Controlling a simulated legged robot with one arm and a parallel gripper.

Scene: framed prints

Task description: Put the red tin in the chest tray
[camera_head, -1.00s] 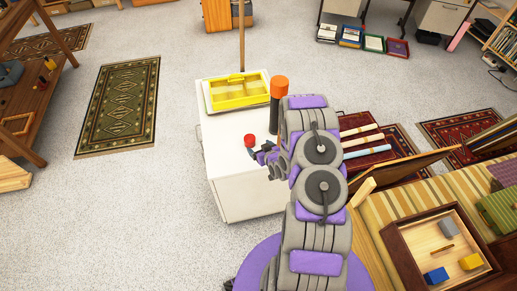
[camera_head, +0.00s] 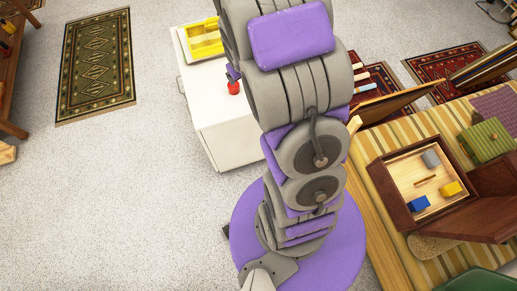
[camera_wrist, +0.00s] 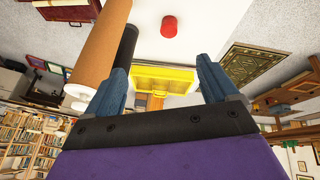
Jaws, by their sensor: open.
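The red tin (camera_head: 234,88) is a small red cylinder on the white cabinet top (camera_head: 213,98). It also shows in the wrist view (camera_wrist: 169,26), past the fingertips and apart from them. My gripper (camera_wrist: 163,78) is open and empty, its two blue fingers spread. In the head view only a small purple part of it shows just behind the tin; my arm hides the rest. The chest (camera_head: 393,200) is a dark wooden box at the right with its lid open. Its pale tray (camera_head: 404,172) holds a blue block, a yellow block, a grey block and a small stick.
A yellow tray (camera_wrist: 143,84) stands on the cabinet. An orange cylinder (camera_wrist: 98,42) and a black one (camera_wrist: 125,45) are close to one finger in the wrist view. The chest is on a striped surface (camera_head: 375,235) with a green box (camera_head: 485,142) nearby. Open floor lies left.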

